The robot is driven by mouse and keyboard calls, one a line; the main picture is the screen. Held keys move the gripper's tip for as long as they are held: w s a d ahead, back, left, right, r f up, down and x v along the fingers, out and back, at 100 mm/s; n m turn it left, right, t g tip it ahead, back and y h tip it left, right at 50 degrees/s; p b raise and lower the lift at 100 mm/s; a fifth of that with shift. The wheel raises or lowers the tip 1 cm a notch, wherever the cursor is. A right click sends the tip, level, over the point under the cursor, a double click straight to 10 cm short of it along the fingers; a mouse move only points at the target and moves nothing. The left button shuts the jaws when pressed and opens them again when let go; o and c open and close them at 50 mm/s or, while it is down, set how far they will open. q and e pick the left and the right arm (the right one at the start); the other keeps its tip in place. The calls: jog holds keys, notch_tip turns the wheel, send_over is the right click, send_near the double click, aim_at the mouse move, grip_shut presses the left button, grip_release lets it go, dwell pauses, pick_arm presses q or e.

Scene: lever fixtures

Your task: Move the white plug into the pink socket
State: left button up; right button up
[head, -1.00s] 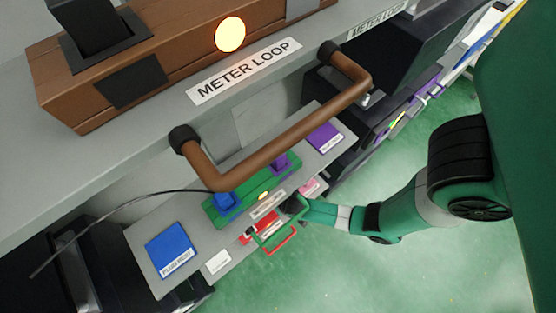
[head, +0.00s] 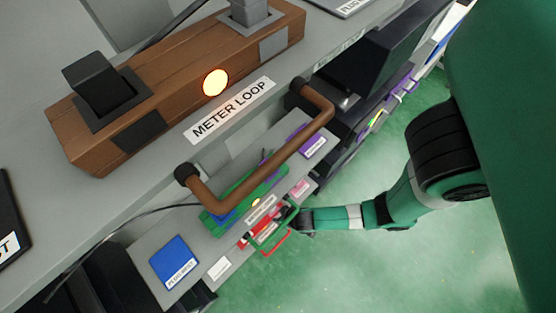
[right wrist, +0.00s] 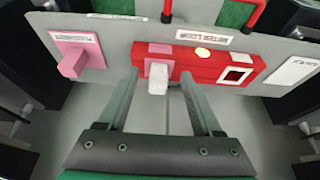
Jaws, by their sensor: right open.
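In the right wrist view, the white plug (right wrist: 158,82) sticks out from the left part of a red block on a grey panel. The pink socket (right wrist: 159,49) shows as a pink patch right behind it; the plug hides most of it, so I cannot tell how deep it sits. My right gripper (right wrist: 160,76) is open, one finger on each side of the plug, with gaps visible. In the head view the right gripper (head: 294,219) is small at the panel's front, and the plug cannot be made out. My left gripper is out of view.
The red block (right wrist: 205,64) has a white-framed dark opening (right wrist: 236,76) on its right. A pink plug (right wrist: 72,64) stands on a pink pad to the left. A white labelled pad (right wrist: 292,70) is on the right. A brown handle bar (head: 265,150) crosses above the panel.

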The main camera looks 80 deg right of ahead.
jog(key=s+a+p, duration=0.3)
jog(key=s+a, duration=0.2)
jog(key=s, duration=0.1)
dwell(0.7)
